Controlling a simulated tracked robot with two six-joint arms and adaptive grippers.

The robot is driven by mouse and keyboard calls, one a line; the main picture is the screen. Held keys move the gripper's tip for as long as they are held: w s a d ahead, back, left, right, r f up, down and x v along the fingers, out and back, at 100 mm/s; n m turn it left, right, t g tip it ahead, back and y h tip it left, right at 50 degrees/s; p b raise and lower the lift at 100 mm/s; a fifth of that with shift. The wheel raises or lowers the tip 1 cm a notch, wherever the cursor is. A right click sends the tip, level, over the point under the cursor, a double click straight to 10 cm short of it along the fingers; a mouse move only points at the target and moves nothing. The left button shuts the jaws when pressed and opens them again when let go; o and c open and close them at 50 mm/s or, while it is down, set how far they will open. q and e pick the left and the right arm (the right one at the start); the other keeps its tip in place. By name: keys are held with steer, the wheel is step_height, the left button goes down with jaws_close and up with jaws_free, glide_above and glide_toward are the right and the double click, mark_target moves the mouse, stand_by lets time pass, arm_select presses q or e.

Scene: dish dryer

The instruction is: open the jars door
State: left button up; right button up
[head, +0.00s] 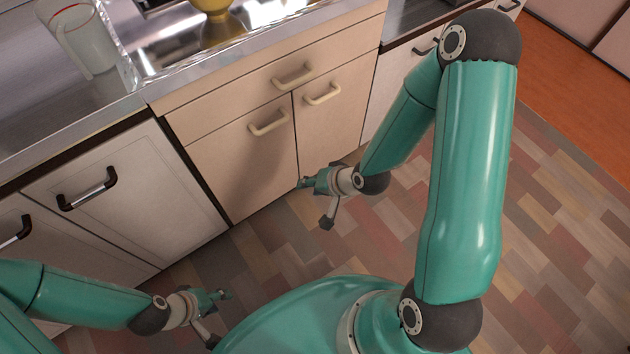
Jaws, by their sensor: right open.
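I cannot tell which door is the jars door. Two beige doors stand side by side under the sink: the left one (228,165) and the right one (335,135). Each has a cream handle near its top, left (269,124) and right (322,95). Both doors look closed. My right gripper (314,204) is open and empty, low in front of the beige doors near their lower edge, below the handles. I cannot tell whether it touches a door. My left gripper (218,317) is open and empty over the floor, apart from the cabinets.
A cream-handled drawer front (245,85) sits above the beige doors. A white door with a dark handle (87,190) is at left. A glass jug (88,45) and a yellow pot (213,8) are on the counter and sink. Tiled floor (560,250) is clear at right.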

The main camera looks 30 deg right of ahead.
stand_by(0.3)
steer(key=s+a+f+n+g, duration=0.55)
steer(key=s+a+f, duration=0.35)
steer(key=s, duration=0.2)
step_height(320, 180, up, 25)
steer(key=p, duration=2.4)
steer(key=shift+d+n+y+p, duration=0.25)
steer(key=shift+n+y+p, duration=0.1)
steer(key=shift+y+p, duration=0.05)
